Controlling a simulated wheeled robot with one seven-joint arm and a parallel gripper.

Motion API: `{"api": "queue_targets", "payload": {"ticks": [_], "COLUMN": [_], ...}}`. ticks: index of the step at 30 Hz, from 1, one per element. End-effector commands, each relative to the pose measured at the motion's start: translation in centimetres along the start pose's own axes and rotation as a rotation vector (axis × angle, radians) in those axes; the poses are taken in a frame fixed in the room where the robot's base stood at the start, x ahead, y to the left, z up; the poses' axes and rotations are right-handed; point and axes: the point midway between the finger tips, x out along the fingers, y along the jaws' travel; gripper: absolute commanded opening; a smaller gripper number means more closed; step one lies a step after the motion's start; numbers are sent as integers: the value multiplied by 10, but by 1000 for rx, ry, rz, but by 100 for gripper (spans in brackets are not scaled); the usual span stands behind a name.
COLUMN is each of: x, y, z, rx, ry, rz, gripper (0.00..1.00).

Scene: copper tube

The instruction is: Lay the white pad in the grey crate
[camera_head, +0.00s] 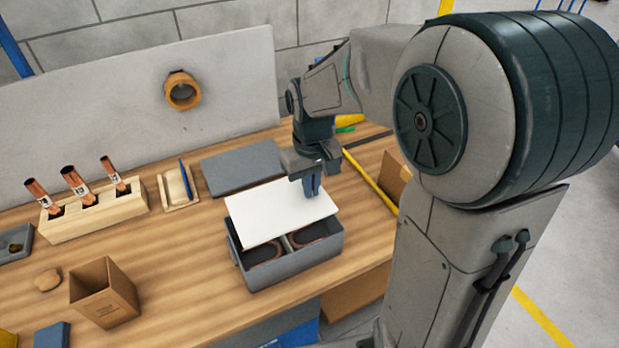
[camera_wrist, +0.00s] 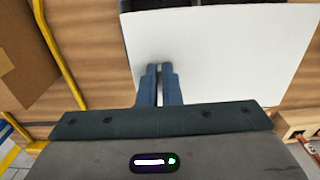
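The white pad (camera_head: 272,212) is level or nearly so over the back part of the grey crate (camera_head: 295,266), reaching past its left end. The crate's front stays uncovered and shows two compartments with copper-coloured coils inside. My gripper (camera_head: 312,190) points down at the pad's right part, its blue fingers close together. In the wrist view my fingers (camera_wrist: 159,70) overlap the near edge of the pad (camera_wrist: 225,55) and appear shut on it; the exact contact is hidden. Whether the pad touches the crate rim cannot be told.
A grey flat panel (camera_head: 240,166) lies behind the crate. A wooden block with copper tubes (camera_head: 93,208) and an open cardboard box (camera_head: 104,292) stand to the left. A yellow bar (camera_head: 372,178) and another cardboard box (camera_head: 393,178) are at the right.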

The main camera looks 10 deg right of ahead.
Motion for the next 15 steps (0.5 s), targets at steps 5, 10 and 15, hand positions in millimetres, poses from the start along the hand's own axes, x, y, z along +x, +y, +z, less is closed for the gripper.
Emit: {"api": "queue_targets", "payload": {"ticks": [5, 10, 15], "x": [13, 27, 40], "y": [0, 0, 0], "z": [0, 0, 0], "rx": [0, 0, 0], "ry": [-1, 0, 0], "rz": [0, 0, 0], "gripper": [0, 0, 0]}}
